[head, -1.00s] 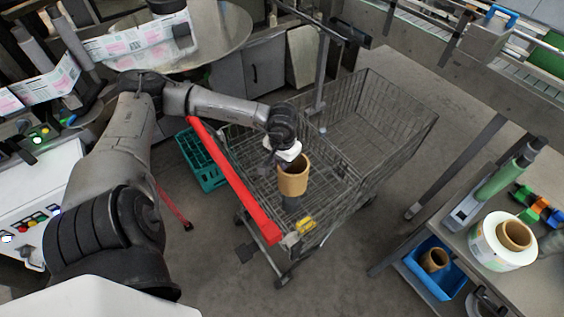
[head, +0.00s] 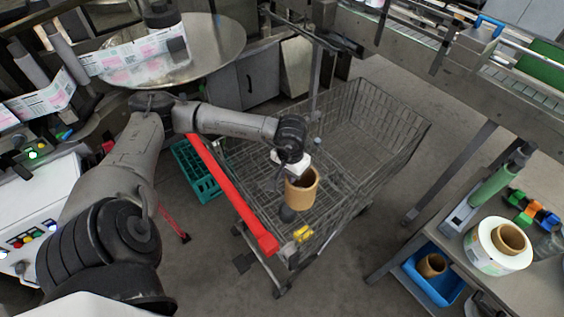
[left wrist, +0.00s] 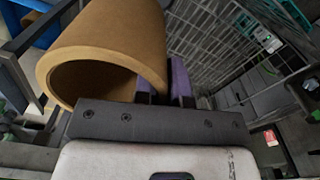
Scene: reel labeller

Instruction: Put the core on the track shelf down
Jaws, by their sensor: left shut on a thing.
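A brown cardboard core (head: 302,193), an open tube, hangs from my left gripper (head: 291,170) above the wire shopping cart in the head view. In the left wrist view the core (left wrist: 108,42) fills the upper left, its open end toward the camera. My left gripper (left wrist: 166,80) has its purple fingers shut at the core's right wall; the exact contact is partly hidden. A second brown core (head: 432,265) lies in a blue bin at the lower right. I cannot tell which surface is the track shelf. My right gripper is not in view.
The wire cart (head: 372,130) with a red handle (head: 232,195) stands below the held core. A teal crate (head: 197,172) is beside it. At the right, a table holds a white label reel (head: 497,247); the blue bin (head: 447,288) sits below. A conveyor frame (head: 430,60) crosses the top right.

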